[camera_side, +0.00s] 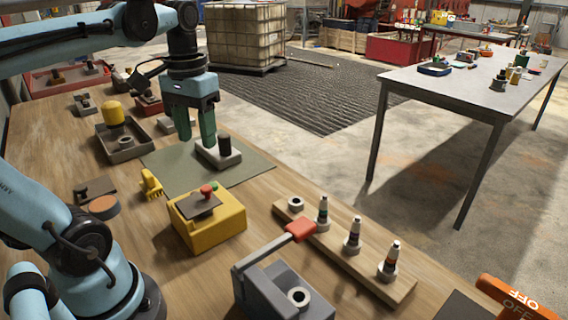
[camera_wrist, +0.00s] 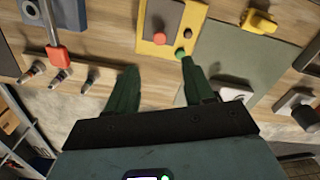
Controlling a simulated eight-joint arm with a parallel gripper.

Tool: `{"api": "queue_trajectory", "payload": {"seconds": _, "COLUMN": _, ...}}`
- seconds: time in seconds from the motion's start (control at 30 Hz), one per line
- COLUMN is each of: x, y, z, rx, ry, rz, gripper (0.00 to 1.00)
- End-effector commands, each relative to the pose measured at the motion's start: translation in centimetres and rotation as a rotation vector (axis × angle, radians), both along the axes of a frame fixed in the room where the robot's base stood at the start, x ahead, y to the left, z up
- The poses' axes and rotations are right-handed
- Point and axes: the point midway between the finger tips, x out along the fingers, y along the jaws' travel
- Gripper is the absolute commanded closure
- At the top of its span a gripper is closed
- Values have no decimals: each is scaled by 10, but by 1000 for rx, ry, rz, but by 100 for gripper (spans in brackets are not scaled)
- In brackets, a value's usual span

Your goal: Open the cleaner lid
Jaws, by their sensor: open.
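A yellow box (camera_side: 212,225), which looks like the cleaner, stands on the wooden bench. A dark flat plate (camera_side: 199,204), seemingly its lid, lies over its top, with a red knob (camera_side: 206,189) beside it. In the wrist view the yellow box (camera_wrist: 150,46) is at the top centre, beyond my fingers, with the dark plate (camera_wrist: 168,15) on it. My gripper (camera_side: 196,125) is open and empty, pointing down above the grey-green mat, behind the box and apart from it. In the wrist view my fingers (camera_wrist: 160,90) are spread, with bench between them.
A grey block with a black cylinder (camera_side: 225,145) is close beside my fingers on the mat (camera_side: 165,175). A yellow bracket (camera_side: 150,184) stands behind the box. A red-handled lever (camera_side: 300,230) and a wooden rack (camera_side: 340,258) of spark plugs are at front right.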

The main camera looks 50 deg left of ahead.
Motion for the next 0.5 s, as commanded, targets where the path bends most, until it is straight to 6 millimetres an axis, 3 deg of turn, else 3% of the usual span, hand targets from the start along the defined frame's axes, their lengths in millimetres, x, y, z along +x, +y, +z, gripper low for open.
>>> {"api": "queue_trajectory", "payload": {"seconds": 0.5, "x": 0, "y": -1, "z": -72, "rx": 2, "ry": -4, "rz": -2, "gripper": 48}}
